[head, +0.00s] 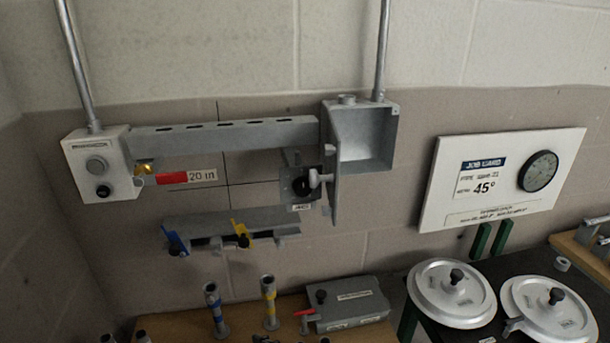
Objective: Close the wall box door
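The grey wall box (372,145) is mounted on the wall right of centre, under a vertical conduit. Its front is open and the inside looks empty. Its door (334,180) stands swung out from the box's left side, seen nearly edge-on. A light grey knob or handle (316,179) shows at the door's left face. Neither of my grippers is in view.
A grey trough (225,136) runs left from the box to a control box (98,165). A lower rack (205,226) holds blue and yellow clips. A job card board (500,180) hangs to the right.

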